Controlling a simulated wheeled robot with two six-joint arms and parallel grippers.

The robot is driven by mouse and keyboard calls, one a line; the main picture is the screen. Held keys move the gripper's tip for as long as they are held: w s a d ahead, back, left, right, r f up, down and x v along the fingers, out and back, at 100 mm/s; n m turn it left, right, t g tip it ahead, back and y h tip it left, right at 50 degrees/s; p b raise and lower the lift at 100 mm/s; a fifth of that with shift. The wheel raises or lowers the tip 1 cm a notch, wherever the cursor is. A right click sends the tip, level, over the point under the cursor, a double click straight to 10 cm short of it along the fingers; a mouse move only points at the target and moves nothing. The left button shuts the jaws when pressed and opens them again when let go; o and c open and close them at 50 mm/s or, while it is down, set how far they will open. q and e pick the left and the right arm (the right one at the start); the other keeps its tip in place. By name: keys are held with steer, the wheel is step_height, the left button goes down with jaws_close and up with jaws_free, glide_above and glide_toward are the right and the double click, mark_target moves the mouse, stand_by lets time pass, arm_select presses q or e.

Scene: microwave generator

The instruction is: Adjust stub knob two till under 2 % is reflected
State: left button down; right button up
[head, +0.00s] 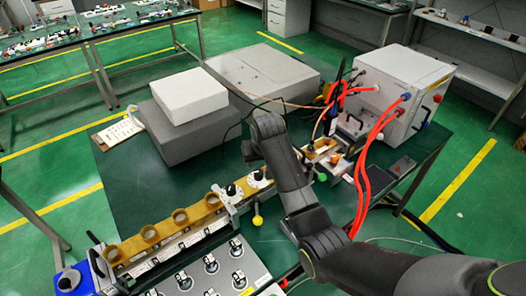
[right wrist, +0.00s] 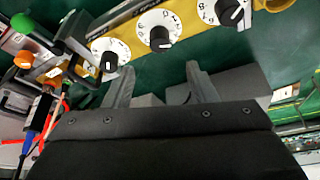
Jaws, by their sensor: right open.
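Three stub knobs, black pointers on white numbered dials, sit in a row on a brass-coloured waveguide. In the right wrist view, the middle knob (right wrist: 160,40) lies beyond the gap between my fingers, with one knob (right wrist: 109,62) to its left and another (right wrist: 237,14) to its right. Two knobs (head: 233,191) show in the head view; my right arm covers the area beside them. My right gripper (right wrist: 160,78) is open and empty, its fingertips apart from the dials in the picture. My left gripper is not in view. No reflected-power reading can be read.
A white generator box (head: 405,85) with red hoses stands at the right. Grey boxes (head: 180,130) stand behind the waveguide. A panel of switches (head: 210,270) lies in front. A yellow-ended lever (head: 257,219) sticks out near the knobs.

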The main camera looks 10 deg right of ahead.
steer(key=v, duration=0.6)
steer(key=shift+r+b, duration=0.4)
steer(key=shift+b, duration=0.05)
steer(key=shift+s, duration=0.15)
